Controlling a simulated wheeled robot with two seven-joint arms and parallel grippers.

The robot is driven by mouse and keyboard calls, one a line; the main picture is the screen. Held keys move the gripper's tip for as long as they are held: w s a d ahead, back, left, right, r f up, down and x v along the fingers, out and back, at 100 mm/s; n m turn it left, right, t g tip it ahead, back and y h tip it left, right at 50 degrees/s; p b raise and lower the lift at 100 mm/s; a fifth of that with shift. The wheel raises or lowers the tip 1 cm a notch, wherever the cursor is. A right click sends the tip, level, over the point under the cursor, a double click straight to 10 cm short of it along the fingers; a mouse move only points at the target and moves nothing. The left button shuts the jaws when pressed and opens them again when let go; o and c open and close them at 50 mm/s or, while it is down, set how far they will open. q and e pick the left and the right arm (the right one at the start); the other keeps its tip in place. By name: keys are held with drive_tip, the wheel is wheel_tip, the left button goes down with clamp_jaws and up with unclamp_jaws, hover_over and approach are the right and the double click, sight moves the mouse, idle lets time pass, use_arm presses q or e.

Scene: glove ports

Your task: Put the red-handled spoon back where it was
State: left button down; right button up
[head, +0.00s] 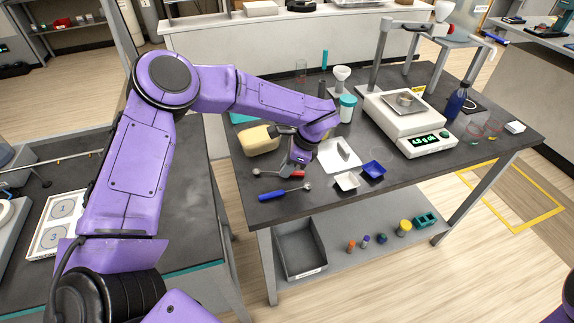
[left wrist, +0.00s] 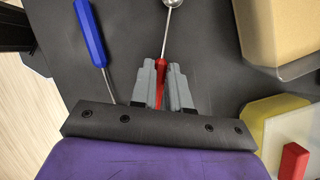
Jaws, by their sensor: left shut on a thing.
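The red-handled spoon (left wrist: 163,72) is between the fingers of my left gripper (left wrist: 162,80) in the left wrist view, gripped by its red handle. Its metal bowl points away from the gripper, at the top edge of that view. In the head view my left gripper (head: 292,170) is low over the front left of the dark table (head: 230,172), with the spoon's bowl (head: 256,171) to its left. I cannot tell whether the spoon touches the table. A blue-handled spoon (head: 272,194) lies just in front; it also shows in the left wrist view (left wrist: 91,35). My right gripper is out of view.
A tan block (head: 259,140) lies behind the gripper. A teal-lidded jar (head: 347,108) and a balance (head: 405,125) stand farther back. The table's front left corner is bare.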

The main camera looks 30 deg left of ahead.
use_arm(q)
drive_tip(key=shift+f, duration=0.2)
drive_tip(key=c, duration=1.1)
unclamp_jaws()
drive_tip(key=shift+r, duration=0.2)
drive_tip(key=shift+w+d+r, duration=0.1)
drive_tip(key=shift+r, duration=0.15)
drive_tip(key=b+v, duration=0.2)
drive_tip(key=v, duration=0.9)
drive_tip(key=shift+r, duration=0.25)
drive_tip(key=shift+d, duration=0.15)
